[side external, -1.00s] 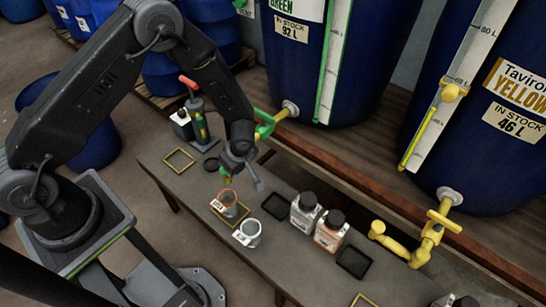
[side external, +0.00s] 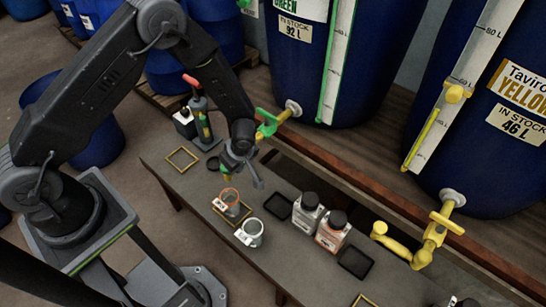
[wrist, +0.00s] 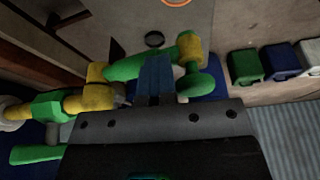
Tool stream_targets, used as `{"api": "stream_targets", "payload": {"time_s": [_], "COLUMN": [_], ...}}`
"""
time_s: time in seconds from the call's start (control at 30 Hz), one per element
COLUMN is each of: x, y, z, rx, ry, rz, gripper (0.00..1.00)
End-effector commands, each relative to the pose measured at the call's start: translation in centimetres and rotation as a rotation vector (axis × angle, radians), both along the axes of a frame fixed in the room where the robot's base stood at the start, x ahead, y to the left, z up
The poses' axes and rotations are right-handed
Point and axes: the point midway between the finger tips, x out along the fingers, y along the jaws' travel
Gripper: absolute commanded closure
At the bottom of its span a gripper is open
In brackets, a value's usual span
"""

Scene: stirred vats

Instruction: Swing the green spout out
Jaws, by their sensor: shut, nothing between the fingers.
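The green spout (wrist: 140,64) fills the upper middle of the wrist view. It runs from a yellow joint (wrist: 98,76) to a yellow elbow (wrist: 189,46) with a downturned green end (wrist: 196,82). In the side external view my arm hides most of it; a green bit (side external: 227,166) shows left of my gripper (side external: 258,181). My gripper is shut and empty. In the wrist view its fingers (wrist: 156,76) overlap the spout between joint and end; I cannot tell whether they touch it. The spout's green valve (side external: 267,125) sits at the green vat (side external: 300,75).
The yellow spout (side external: 395,245) is farther right.

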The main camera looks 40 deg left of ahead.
Motion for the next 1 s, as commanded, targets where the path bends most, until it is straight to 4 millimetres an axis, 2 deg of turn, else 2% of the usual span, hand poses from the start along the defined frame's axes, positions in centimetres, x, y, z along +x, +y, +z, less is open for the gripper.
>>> {"api": "stream_targets", "payload": {"time_s": [0.17, 0.3, 0.5, 0.7, 0.87, 0.93, 1.0], "x": [-0.3, -0.6, -0.5, -0.5, -0.5, -0.5, -0.5], "y": [-1.4, -4.1, -5.4, -6.4, -6.9, -7.5, -8.8], "z": [0.2, 0.7, 5.3, 8.7, 10.0, 10.1, 10.0], "rx": [0.002, 0.003, 0.0, 0.0, 0.002, 0.025, 0.084], "ry": [0.006, 0.008, 0.001, 0.0, 0.003, 0.024, 0.076], "rz": [-0.002, -0.004, 0.0, 0.0, -0.005, -0.066, -0.205], "gripper": [1.0, 1.0, 1.0, 1.0, 1.0, 1.0, 1.0]}}
